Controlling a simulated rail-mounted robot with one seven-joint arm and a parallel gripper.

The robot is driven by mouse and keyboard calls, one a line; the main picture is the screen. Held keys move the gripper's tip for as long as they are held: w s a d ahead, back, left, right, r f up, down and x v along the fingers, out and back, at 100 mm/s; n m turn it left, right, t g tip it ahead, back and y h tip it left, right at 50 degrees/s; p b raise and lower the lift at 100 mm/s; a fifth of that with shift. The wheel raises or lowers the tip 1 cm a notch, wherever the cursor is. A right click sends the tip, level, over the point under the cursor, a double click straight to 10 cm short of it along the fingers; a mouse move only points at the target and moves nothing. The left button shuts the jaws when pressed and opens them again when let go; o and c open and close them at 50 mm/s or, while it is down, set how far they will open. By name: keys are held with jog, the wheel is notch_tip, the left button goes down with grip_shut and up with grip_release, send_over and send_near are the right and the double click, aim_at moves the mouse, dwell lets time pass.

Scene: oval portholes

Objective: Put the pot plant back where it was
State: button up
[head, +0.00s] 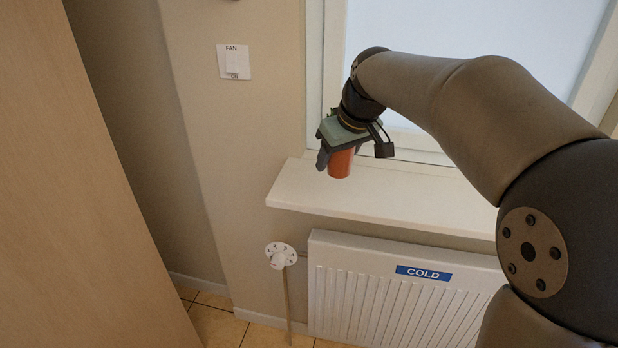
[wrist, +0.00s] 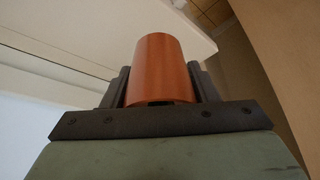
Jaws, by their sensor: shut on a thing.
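The pot plant shows as an orange-brown pot (head: 341,163) in the head view, hanging below my gripper (head: 338,158) over the left part of the white windowsill (head: 350,200). I cannot tell how far above the sill it is. In the wrist view the pot (wrist: 159,68) stands between the two dark fingers of my gripper (wrist: 160,88), which are shut on it. The windowsill (wrist: 90,40) also shows in the wrist view, behind the pot.
A radiator (head: 390,300) with a blue COLD label is below the sill, with a white dial valve (head: 281,256) at its left. A fan switch (head: 233,62) is on the wall. The window (head: 440,30) is behind my arm. The visible sill is bare.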

jog(key=p, duration=0.1)
send_over(309, 189)
jog(key=s+d, duration=0.1)
jog(key=s, duration=0.1)
jog(key=f, duration=0.6)
jog(key=shift+w+d, duration=0.15)
jog(key=shift+w, duration=0.05)
jog(key=shift+w+a+f, duration=0.15)
jog(key=shift+f, duration=0.85)
jog(key=shift+w+a+f, duration=0.1)
jog(key=shift+f, duration=0.85)
jog(key=shift+f, duration=0.15)
jog(key=o, duration=1.1)
